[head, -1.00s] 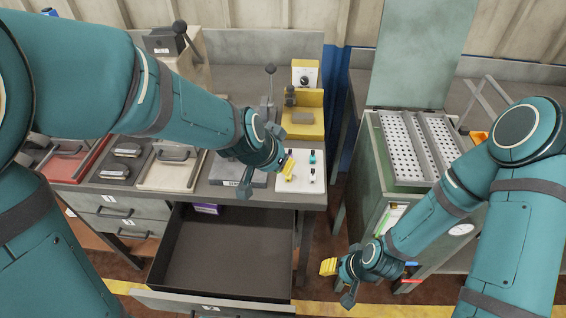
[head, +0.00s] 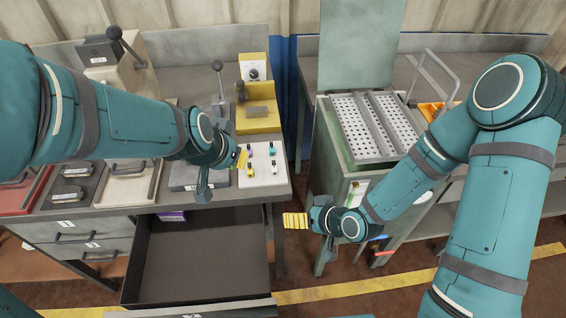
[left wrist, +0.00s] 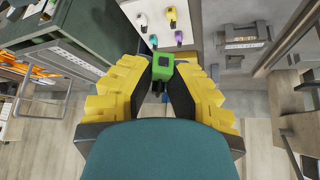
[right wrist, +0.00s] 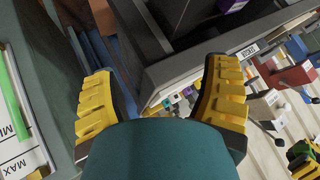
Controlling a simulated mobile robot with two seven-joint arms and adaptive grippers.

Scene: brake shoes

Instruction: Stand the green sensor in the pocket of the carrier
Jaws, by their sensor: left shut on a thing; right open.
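My left gripper (head: 243,159) is shut on the green sensor (left wrist: 162,68), seen upright between the yellow fingers in the left wrist view. In the head view the gripper hides it, near the left edge of the white board (head: 262,183). On that board stand a teal sensor (head: 272,150), a yellow one (head: 250,170), a white one (head: 274,167) and a purple one (left wrist: 180,36). I cannot tell which fixture is the carrier, and no pocket shows clearly. My right gripper (head: 296,220) is open and empty, right of the open drawer.
An open, dark drawer (head: 200,255) juts out below the bench, with a purple box (head: 172,215) inside. A yellow fixture (head: 257,113) stands behind the white board. A cabinet with perforated trays (head: 378,128) and a raised lid (head: 362,45) stands at right. A gap separates bench and cabinet.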

